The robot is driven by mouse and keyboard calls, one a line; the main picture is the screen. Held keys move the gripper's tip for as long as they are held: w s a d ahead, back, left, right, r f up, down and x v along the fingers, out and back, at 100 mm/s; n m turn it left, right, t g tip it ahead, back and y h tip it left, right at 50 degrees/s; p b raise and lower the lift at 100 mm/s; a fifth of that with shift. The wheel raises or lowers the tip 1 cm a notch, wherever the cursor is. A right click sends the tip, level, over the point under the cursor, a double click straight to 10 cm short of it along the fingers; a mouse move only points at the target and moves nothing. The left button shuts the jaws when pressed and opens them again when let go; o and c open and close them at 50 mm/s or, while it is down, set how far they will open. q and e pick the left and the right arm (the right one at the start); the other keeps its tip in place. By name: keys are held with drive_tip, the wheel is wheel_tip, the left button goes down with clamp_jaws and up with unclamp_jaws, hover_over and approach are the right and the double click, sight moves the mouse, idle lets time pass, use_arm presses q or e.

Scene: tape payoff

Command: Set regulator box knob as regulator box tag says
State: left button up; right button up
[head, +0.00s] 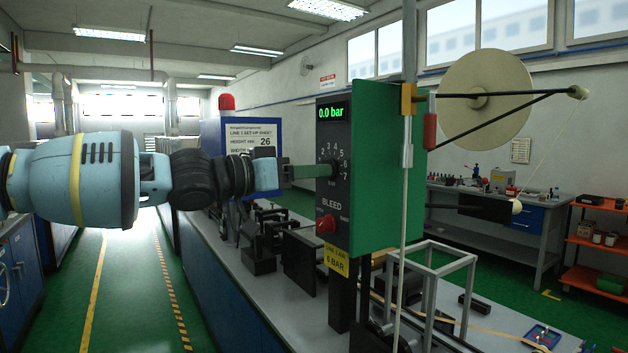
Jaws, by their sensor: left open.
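The regulator box (372,165) is green with a dark front panel and stands on a post at the bench. Its green display (331,113) reads 0.0 bar. A dial with printed numbers (332,152) up to 7 is below it. The yellow regulator box tag (336,261) reads 6 BAR. My left gripper (322,171) is open, with its fingers reaching to the middle of the dial. The regulator knob is largely hidden by the fingers, and its pointer setting cannot be read. My right gripper is out of view.
A red bleed knob (326,224) is on the panel just below the dial. A set-up sheet board (252,140) and a red lamp (226,102) stand behind my left arm. A tape reel (487,98) on thin arms is right of the box.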

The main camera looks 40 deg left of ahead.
use_arm(q)
drive_tip(key=shift+w+d+r, duration=0.1)
drive_tip(key=shift+w+d, duration=0.05)
drive_tip(key=shift+w, duration=0.05)
drive_tip(key=c, duration=1)
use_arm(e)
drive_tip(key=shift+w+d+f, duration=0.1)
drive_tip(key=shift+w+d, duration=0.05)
use_arm(q)
drive_tip(key=shift+m, duration=0.3)
